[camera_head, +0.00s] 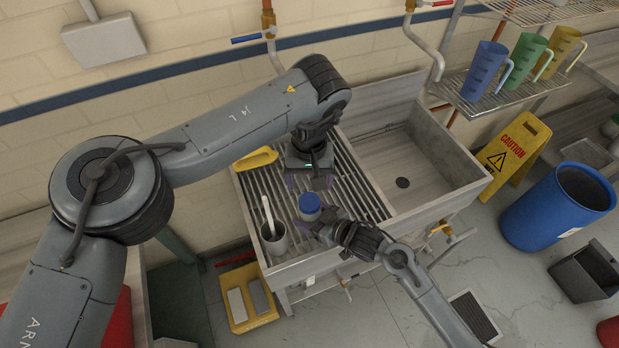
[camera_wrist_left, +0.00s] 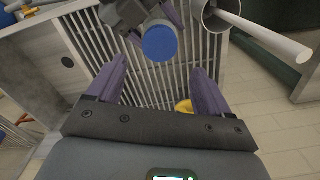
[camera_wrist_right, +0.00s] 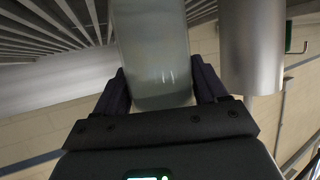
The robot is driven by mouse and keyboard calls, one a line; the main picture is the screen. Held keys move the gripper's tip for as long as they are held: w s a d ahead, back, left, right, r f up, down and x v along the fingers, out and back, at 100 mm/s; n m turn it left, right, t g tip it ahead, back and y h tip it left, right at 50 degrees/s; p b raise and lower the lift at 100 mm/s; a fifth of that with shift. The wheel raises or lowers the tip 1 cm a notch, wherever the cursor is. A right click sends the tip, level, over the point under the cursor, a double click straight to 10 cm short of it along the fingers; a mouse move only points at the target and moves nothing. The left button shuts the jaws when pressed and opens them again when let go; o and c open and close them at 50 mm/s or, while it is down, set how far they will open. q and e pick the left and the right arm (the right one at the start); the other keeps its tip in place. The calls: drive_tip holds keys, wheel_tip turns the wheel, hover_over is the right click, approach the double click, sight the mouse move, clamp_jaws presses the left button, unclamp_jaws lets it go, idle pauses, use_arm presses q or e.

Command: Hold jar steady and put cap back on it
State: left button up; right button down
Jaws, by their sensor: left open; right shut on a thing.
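A translucent jar (camera_wrist_right: 153,60) stands on the slatted drainboard, between the fingers of my right gripper (camera_wrist_right: 155,88). Its body is mostly hidden in the head view. The round blue cap (camera_head: 309,203) sits on top of the jar; it also shows from above in the left wrist view (camera_wrist_left: 160,42). I cannot tell whether the cap is fully seated. My right gripper (camera_head: 319,228) is shut on the jar from the front right. My left gripper (camera_head: 309,184) is open and empty, pointing down just behind the cap and apart from it.
A grey metal cup (camera_head: 274,240) with a white stick (camera_head: 267,212) stands left of the jar. A yellow object (camera_head: 255,158) lies at the drainboard's back left. The empty sink basin (camera_head: 425,160) is to the right. Coloured pitchers stand on a wire shelf (camera_head: 510,95).

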sight(309, 201)
use_arm(q)
drive_tip(key=shift+f, duration=0.1)
drive_tip(key=shift+f, duration=3.9)
